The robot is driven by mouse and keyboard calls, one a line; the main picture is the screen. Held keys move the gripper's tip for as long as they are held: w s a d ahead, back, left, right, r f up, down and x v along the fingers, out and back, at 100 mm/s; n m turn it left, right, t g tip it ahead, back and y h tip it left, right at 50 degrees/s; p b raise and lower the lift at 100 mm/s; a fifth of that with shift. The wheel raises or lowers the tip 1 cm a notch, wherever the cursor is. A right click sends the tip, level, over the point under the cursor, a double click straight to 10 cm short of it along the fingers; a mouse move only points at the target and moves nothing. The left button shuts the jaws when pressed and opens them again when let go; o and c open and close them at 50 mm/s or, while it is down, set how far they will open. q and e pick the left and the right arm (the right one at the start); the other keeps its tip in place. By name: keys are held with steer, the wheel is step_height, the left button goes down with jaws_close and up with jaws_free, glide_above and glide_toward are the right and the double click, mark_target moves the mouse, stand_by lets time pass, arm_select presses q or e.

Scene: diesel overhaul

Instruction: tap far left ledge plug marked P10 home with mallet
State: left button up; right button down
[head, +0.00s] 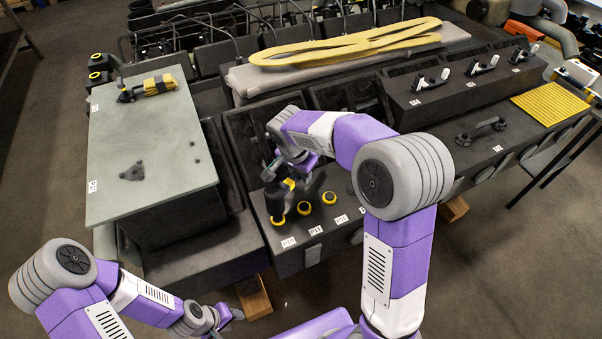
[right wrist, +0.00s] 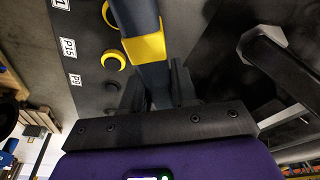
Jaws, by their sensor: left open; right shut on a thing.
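My right gripper (head: 285,170) is shut on the mallet's handle (right wrist: 148,15), which has a yellow band (right wrist: 145,47). In the head view the mallet's black head (head: 274,201) is over the left end of the ledge. The far left plug (head: 278,221), above the label P10 (head: 288,242), shows only a yellow edge just below the mallet head. I cannot tell whether the two touch. The yellow-ringed plug (head: 304,208) above P11 and another yellow-ringed plug (head: 329,197) stand to its right. My left gripper (head: 228,314) is open and empty, low at the front.
A pale green plate (head: 140,150) bearing a dark part and a yellow-and-black tool (head: 158,85) lies to the left. Yellow gaskets (head: 345,47) lie at the back. Black-handled parts (head: 430,82) and a yellow ribbed mat (head: 550,103) are at the right.

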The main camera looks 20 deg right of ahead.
mark_target(303, 190)
steer(key=shift+w+d, duration=0.1)
steer(key=shift+d, duration=0.05)
steer(key=b+x, duration=0.1)
steer(key=x, duration=0.1)
steer(key=b+x, duration=0.2)
steer(key=a+b+x, duration=0.1)
steer(key=b+x, duration=0.1)
steer(key=shift+s+a+f, duration=0.1)
steer(key=shift+s+f, duration=0.05)
steer(key=shift+s, duration=0.25)
steer(key=shift+r+p, duration=0.45)
steer(key=shift+r, duration=0.2)
step_height(303, 190, up, 4)
steer(key=p, duration=0.2)
steer(key=shift+w+f+p, duration=0.1)
steer(key=shift+f+p, duration=0.1)
steer(key=shift+p, duration=0.15)
